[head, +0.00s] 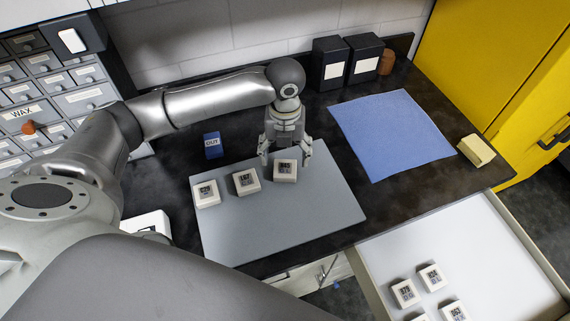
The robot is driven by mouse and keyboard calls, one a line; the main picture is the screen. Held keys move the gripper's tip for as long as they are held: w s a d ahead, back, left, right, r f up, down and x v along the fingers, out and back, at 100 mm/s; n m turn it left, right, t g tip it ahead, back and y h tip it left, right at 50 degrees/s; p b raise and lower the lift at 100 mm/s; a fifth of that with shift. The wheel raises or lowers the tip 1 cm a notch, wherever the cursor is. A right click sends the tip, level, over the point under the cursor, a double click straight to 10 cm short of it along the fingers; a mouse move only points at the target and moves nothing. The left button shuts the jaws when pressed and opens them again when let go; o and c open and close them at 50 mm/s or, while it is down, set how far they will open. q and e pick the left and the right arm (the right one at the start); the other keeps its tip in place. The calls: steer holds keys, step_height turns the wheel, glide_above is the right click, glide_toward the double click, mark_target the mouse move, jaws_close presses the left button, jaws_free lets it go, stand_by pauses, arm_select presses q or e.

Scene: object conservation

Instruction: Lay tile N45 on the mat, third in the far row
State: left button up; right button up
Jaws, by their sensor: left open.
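A grey mat (300,220) lies on the dark worktop. Three white tiles stand in a row along its far side: a left one (206,194), a middle one (246,182) and a right one (285,171). Their printed labels are too small to read, so I cannot tell which is N45. My left gripper (285,157) is open and points down at the right tile, the third from the left. Its fingers are to either side of that tile's far part; I cannot tell if they touch it. My right gripper is not in view.
An open drawer (480,250) at the lower right holds several more white tiles. A blue cloth (392,132), a pale yellow block (477,150) and black boxes (330,63) are to the right and back. A blue "OUT" block (212,145) stands behind the mat. The mat's near part is bare.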

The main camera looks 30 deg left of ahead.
mark_target(285, 169)
arm_select(q)
step_height(285, 169, up, 6)
steer(key=shift+r+b, duration=0.25)
steer(key=shift+b, duration=0.2)
steer(key=shift+f, duration=0.1)
